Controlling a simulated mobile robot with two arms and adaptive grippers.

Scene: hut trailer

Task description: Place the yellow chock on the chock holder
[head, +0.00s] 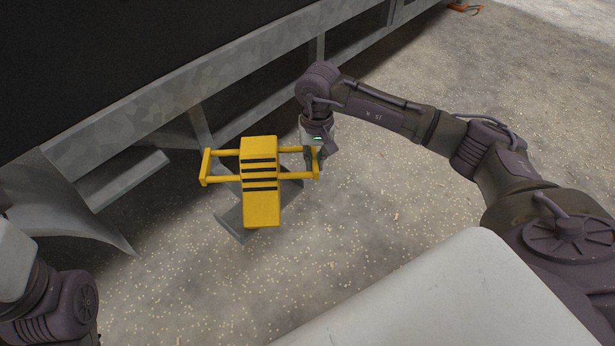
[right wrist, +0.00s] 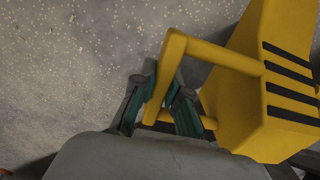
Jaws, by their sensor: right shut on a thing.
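The yellow chock (head: 262,185) has black stripes and a handle frame on each side. It is near the middle of the head view, in front of the grey trailer frame, and also fills the right side of the right wrist view (right wrist: 255,125). My right gripper (head: 316,160) is shut on the bar of its right handle; the fingers show around the bar in the right wrist view (right wrist: 165,100). A grey metal piece (head: 233,222) shows partly under the chock and may be the chock holder. I cannot tell whether they touch. My left gripper is out of view.
The grey trailer beam (head: 170,105) runs diagonally behind the chock. Grey metal brackets (head: 138,173) stick out to its left. The speckled floor (head: 390,200) is clear to the right. A small orange object (head: 465,7) lies far off at the top.

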